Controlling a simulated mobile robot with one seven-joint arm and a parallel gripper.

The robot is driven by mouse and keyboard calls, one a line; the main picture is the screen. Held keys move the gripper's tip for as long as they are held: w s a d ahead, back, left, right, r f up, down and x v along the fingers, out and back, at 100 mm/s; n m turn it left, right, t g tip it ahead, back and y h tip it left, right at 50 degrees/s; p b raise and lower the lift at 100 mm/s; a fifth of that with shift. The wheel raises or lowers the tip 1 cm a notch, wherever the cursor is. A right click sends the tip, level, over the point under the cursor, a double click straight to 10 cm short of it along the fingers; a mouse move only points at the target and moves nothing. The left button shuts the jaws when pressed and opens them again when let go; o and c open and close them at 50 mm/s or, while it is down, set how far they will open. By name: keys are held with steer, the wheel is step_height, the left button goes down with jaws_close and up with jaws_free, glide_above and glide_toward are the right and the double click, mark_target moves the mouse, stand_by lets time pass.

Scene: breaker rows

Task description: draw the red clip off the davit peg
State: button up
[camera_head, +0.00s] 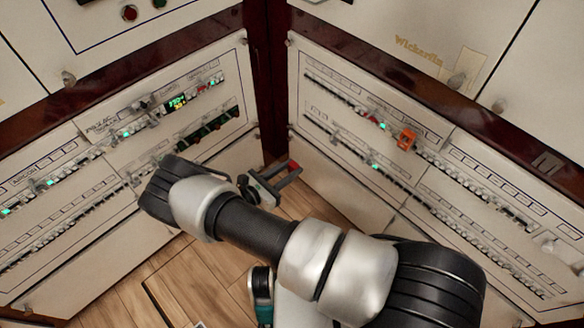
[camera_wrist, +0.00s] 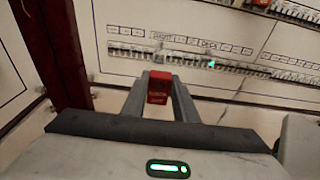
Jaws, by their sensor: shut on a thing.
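A red clip (camera_wrist: 158,88) sits between the two grey fingers of my gripper (camera_wrist: 160,80) in the wrist view, with both fingers against its sides. In the head view my gripper (camera_head: 280,178) is in front of the corner between the two cabinet walls, and the red clip (camera_head: 293,167) shows small at its fingertips. The clip appears held in the air, apart from the panel. I cannot make out the davit peg. An orange-red piece (camera_head: 406,138) is on the upper breaker row of the right cabinet.
Breaker rows line the left cabinet (camera_head: 130,190) and the right cabinet (camera_head: 345,175), with small green lights. A dark red post (camera_head: 266,90) stands at the corner between them. Wooden floor (camera_head: 130,295) shows below. Free room lies before the right cabinet's lower face.

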steer(key=f+b+v, duration=0.1)
steer(key=b+v, duration=0.2)
steer(key=v, duration=0.8)
steer(key=shift+s+a+f, duration=0.2)
steer(key=shift+f, duration=0.2)
stand_by(0.8)
stand_by(0.4)
